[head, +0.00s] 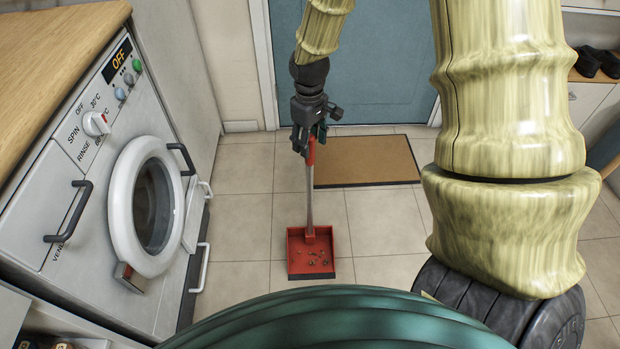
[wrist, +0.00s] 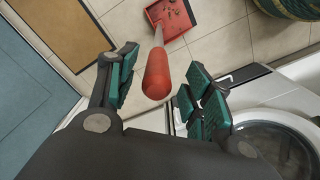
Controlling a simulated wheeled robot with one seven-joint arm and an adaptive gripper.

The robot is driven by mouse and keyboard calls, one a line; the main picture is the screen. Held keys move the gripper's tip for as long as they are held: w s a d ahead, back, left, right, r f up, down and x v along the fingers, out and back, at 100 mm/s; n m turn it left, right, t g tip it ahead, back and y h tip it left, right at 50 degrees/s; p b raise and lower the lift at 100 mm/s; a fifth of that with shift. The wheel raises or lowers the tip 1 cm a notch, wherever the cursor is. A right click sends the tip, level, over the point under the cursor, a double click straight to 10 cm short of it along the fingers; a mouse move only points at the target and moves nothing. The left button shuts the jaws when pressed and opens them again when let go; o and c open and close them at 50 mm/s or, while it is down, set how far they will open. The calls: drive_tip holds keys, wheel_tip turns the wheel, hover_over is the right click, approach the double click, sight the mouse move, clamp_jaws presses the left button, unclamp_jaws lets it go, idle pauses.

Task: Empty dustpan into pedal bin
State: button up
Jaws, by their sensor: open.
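A red dustpan (head: 310,254) with dark debris in its pan stands on the tiled floor in the head view. Its long grey handle rises upright to a red grip (head: 311,151). My gripper (head: 309,139) is at the top of this handle. In the wrist view the red grip (wrist: 158,75) lies between the two green-padded fingers of my gripper (wrist: 152,92), which are open with gaps on both sides. The pan (wrist: 170,17) with its debris shows at the top of that view. I see no pedal bin in either view.
A white washing machine (head: 150,200) with a round door stands at the left under a wooden counter (head: 45,45). A brown doormat (head: 364,161) lies before a blue door (head: 385,75). Dark shoes (head: 597,62) sit on a cabinet at the right. Tiled floor around the dustpan is clear.

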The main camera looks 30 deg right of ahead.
wheel_tip(320, 180, down, 5)
drive_tip(key=shift+d+r+b, duration=0.1)
drive_tip(key=shift+d+b, duration=0.05)
drive_tip(key=shift+b, duration=0.75)
drive_tip(key=shift+c, duration=0.4)
clamp_jaws()
